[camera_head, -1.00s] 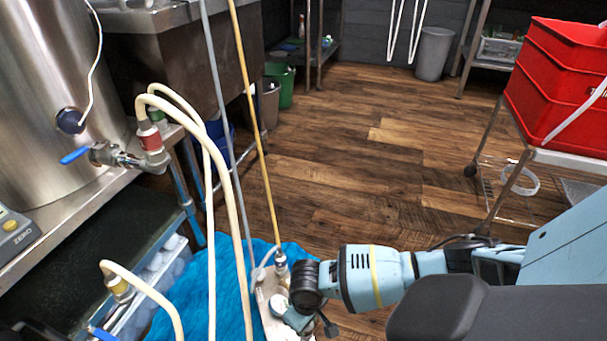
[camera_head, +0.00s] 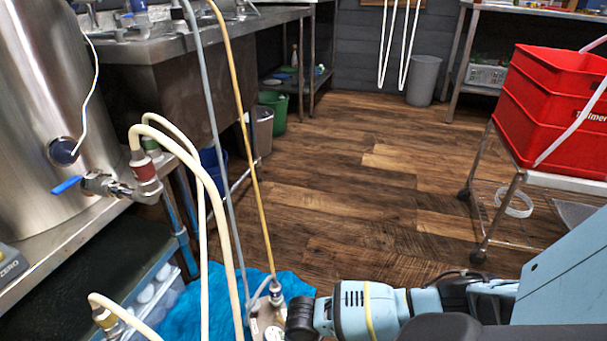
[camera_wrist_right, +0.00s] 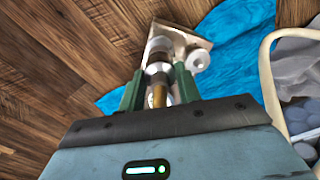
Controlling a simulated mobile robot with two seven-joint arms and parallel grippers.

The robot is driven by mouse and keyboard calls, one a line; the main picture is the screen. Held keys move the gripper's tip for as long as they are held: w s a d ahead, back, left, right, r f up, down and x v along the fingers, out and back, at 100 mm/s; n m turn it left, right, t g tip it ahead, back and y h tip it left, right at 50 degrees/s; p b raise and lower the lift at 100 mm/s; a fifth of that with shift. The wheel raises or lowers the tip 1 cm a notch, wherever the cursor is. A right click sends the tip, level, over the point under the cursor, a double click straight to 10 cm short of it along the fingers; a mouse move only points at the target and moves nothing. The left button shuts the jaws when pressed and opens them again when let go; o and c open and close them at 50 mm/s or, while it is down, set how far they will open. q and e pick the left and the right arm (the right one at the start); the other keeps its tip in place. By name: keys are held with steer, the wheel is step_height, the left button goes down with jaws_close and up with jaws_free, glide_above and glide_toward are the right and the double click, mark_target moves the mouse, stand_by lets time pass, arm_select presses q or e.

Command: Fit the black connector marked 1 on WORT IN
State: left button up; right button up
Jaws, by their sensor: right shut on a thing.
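My right gripper (camera_wrist_right: 158,88) has its green fingers closed around a brass-coloured, metal-collared fitting (camera_wrist_right: 158,70) in the right wrist view. The fitting stands by a pale metal plate (camera_wrist_right: 203,42) with a round white-metal port (camera_wrist_right: 198,60) beside it. In the head view my right arm reaches in low from the right, and its fingers are out of sight. The yellow hose (camera_head: 246,130) runs down to a metal fitting (camera_head: 275,291) on the plate there. I cannot make out a black connector marked 1 or the words WORT IN. My left gripper is not in view.
A steel kettle (camera_head: 45,130) with a blue-handled valve (camera_head: 92,184) stands at the left. Cream hoses (camera_head: 222,235) hang from it across a blue cloth (camera_head: 180,310). Red crates (camera_head: 545,110) stand on a cart at the right. The middle wood floor is open.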

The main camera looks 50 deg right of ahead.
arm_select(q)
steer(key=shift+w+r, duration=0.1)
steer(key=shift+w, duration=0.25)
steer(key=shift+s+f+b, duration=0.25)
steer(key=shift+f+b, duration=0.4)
arm_select(e)
steer(key=shift+f, duration=1.3)
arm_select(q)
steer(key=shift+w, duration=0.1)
arm_select(e)
steer(key=o, duration=1.2)
steer(key=shift+c, duration=0.2)
step_height(320, 180, up, 7)
steer(key=p, duration=0.4)
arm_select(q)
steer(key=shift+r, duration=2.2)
arm_select(e)
steer(key=shift+r, duration=0.4)
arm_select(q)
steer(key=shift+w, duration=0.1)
